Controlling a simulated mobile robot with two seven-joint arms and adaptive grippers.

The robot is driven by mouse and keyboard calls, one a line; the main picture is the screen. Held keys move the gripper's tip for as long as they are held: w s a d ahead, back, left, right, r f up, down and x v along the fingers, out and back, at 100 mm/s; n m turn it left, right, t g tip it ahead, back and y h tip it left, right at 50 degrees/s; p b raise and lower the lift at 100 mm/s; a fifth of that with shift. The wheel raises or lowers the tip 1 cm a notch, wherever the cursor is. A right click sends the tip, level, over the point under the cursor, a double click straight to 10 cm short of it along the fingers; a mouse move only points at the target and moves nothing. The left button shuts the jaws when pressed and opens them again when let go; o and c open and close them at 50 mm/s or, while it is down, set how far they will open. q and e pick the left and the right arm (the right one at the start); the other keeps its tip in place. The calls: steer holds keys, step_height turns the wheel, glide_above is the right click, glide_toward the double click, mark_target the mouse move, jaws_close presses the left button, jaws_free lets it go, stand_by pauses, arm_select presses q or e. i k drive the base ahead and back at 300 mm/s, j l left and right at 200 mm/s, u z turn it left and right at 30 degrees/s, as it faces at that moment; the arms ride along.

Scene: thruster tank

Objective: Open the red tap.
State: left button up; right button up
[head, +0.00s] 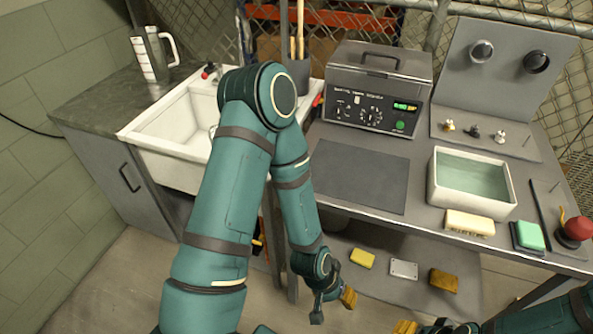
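A small red knob (208,71) shows at the back of the white sink (140,137), on the left of the head view, beside the pale tap fittings. My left arm crosses in front of the sink and hides its right part and some of the tap area. My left gripper (332,303) hangs low, in front of the workbench, far from the red knob. Its fingers look spread, with nothing visible between them. My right gripper (418,328) is at the bottom edge, mostly cut off, so its opening cannot be told.
A clear jug (150,56) stands on the counter left of the sink. The bench holds a grey control unit (374,90), a water-filled white tub (470,184), sponges and a red button (578,229). Several small blocks lie on the lower shelf. The dark mat (360,177) is clear.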

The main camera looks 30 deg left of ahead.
mark_target(217, 68)
steer(key=j+u, duration=0.3)
steer(key=j, duration=0.15)
steer(key=i+j+u, duration=0.3)
steer(key=j, duration=0.15)
steer(key=j+u, duration=0.3)
steer(key=j, duration=0.15)
